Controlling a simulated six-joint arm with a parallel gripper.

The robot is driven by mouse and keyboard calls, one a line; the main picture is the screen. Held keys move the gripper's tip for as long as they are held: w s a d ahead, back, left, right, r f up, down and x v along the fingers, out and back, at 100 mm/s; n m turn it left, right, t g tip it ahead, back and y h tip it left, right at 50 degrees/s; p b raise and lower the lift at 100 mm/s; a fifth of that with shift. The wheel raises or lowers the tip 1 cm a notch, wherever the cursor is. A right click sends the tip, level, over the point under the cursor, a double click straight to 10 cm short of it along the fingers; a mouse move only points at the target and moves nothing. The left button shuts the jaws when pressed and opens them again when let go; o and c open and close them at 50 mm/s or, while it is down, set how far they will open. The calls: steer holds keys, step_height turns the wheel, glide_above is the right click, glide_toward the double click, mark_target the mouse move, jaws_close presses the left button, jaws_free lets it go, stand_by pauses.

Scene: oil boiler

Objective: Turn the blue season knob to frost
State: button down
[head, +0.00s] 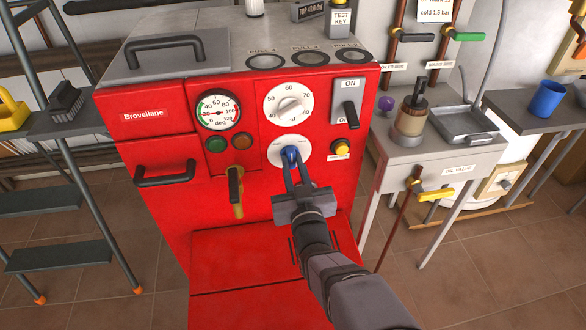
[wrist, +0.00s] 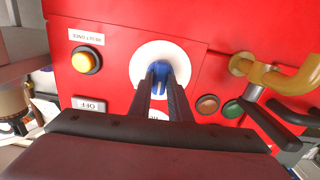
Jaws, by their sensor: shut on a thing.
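The blue season knob (head: 291,154) sits on a round white dial (head: 276,148) on the front of the red boiler, below a larger white temperature dial. My gripper (head: 294,163) reaches up to it from below and is shut on the knob. In the wrist view the blue knob (wrist: 159,72) shows between my two dark fingertips (wrist: 160,84), with the white dial (wrist: 158,50) around it. The dial's lettering is too small or covered to read, so I cannot tell which mark the knob points at.
A yellow button (head: 340,147) and an ON/OFF lever switch (head: 349,107) are close on the right. A pressure gauge (head: 218,110), green and orange lamps and a brass tap (head: 237,190) are on the left. A grey side table (head: 440,150) stands at right.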

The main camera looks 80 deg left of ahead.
steer(key=m+b, duration=0.1)
steer(key=m, duration=0.3)
steer(key=shift+f+m, duration=0.1)
steer(key=shift+m, duration=0.2)
steer(key=m+b, duration=0.1)
steer(key=m, duration=0.3)
steer(key=shift+w+m+b, duration=0.1)
steer(key=shift+m+b, duration=0.3)
steer(key=c, duration=1.6)
jaws_free()
steer(key=shift+c, duration=0.2)
steer(key=d+p, duration=0.1)
steer(key=d, duration=0.6)
steer(key=shift+d, duration=0.2)
